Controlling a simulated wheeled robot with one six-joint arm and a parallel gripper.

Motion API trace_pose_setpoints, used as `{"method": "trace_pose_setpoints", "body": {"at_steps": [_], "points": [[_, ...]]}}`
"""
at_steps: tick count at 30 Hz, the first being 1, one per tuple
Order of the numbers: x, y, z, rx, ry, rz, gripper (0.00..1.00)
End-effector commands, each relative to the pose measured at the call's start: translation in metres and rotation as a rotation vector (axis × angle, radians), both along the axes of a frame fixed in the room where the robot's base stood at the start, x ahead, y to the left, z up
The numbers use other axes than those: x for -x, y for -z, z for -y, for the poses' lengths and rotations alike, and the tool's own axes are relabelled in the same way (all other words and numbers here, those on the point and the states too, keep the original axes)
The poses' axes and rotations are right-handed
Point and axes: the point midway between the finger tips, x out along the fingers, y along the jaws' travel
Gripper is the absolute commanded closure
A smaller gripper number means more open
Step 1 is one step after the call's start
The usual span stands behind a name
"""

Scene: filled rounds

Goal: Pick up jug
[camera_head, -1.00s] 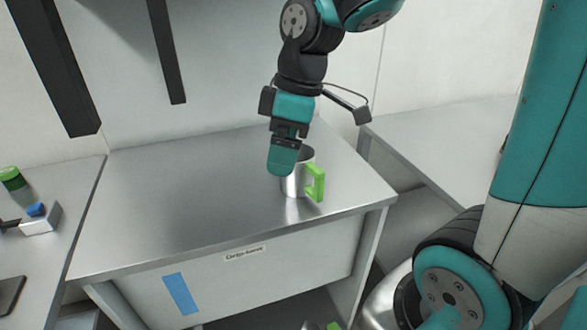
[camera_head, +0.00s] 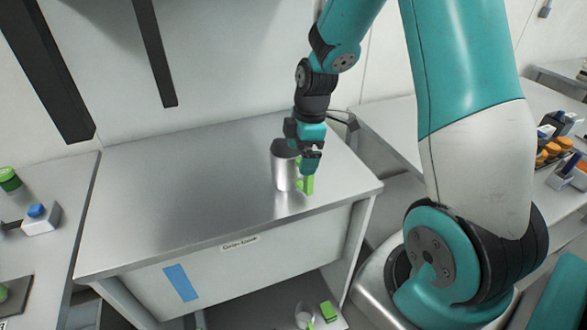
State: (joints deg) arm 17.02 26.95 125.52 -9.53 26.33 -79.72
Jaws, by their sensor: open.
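The jug (camera_head: 283,168) is a silver metal cylinder with a green handle (camera_head: 306,184) on its right side. It stands upright on the metal table, near the right end of the front edge. My gripper (camera_head: 312,166) is open and points down at the handle side of the jug, its fingers over the upper part of the handle. The fingers hide the top of the handle, and I cannot tell whether they touch it.
The metal table (camera_head: 180,200) is bare to the left of the jug. A lower shelf holds a cup (camera_head: 304,315) and a green item (camera_head: 328,311). A left counter holds a green-lidded jar (camera_head: 9,180) and a white box with a blue top (camera_head: 40,218). Coloured items (camera_head: 553,150) stand at the right.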

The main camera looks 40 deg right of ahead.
Motion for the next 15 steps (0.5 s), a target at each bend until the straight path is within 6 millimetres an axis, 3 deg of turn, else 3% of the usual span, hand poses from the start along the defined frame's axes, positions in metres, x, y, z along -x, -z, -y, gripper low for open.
{"method": "trace_pose_setpoints", "body": {"at_steps": [5, 15], "points": [[0.000, 0.011, -0.002, -0.002, -0.001, -0.004, 0.02], [-0.004, 0.052, -0.009, -0.001, 0.000, -0.002, 0.02]]}}
